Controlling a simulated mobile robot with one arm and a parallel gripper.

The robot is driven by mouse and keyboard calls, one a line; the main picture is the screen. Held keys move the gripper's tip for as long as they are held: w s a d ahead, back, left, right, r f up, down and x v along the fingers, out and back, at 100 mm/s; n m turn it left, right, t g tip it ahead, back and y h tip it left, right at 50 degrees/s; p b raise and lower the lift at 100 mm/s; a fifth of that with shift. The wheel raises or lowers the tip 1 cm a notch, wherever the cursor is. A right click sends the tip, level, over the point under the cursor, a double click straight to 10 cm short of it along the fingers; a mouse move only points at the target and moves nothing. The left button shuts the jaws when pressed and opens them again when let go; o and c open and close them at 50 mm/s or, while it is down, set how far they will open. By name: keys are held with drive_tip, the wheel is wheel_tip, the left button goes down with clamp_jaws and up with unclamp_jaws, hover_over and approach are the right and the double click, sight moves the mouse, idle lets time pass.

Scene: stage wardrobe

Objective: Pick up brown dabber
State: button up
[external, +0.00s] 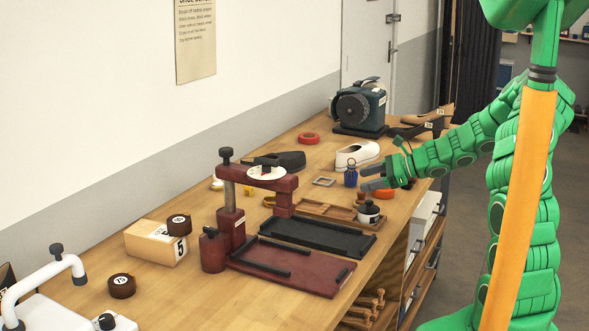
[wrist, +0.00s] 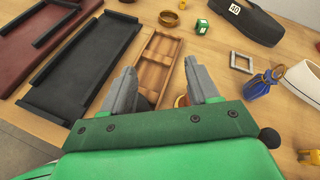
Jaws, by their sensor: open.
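I cannot make out a thing that is clearly the brown dabber. A wooden compartment tray (external: 313,208) lies on the bench and also shows in the wrist view (wrist: 169,47), ahead of and below my fingers. My gripper (external: 374,178) is open, with nothing held, above the bench's right side. In the wrist view, my two grey fingers (wrist: 161,82) stand apart over the tray's near end. An orange round thing (wrist: 182,100) shows partly between them, mostly hidden; an orange-red one (external: 382,193) shows below my gripper in the external view.
A white pot with a dark lid (external: 368,218) stands beside the tray. A dark red press (external: 232,218), black tray (external: 318,236) and shoes (external: 357,154) take up much bench space.

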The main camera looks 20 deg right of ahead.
sight(363, 200)
drive_tip(key=w+d+f+m, duration=0.1)
drive_tip(key=f, duration=0.1)
drive_tip(key=w+d+f+m+t, duration=0.1)
drive_tip(key=d+f, duration=0.1)
drive_tip(key=w+d+f+m+h, duration=0.1)
drive_tip(key=d+f+m, duration=0.1)
drive_tip(key=shift+w+d+t, duration=0.25)
drive_tip(key=shift+t, duration=0.15)
drive_tip(key=shift+s+x, duration=0.25)
drive_tip(key=shift+x, duration=3.7)
drive_tip(key=shift+f, duration=0.1)
drive_tip(key=c, duration=1.1)
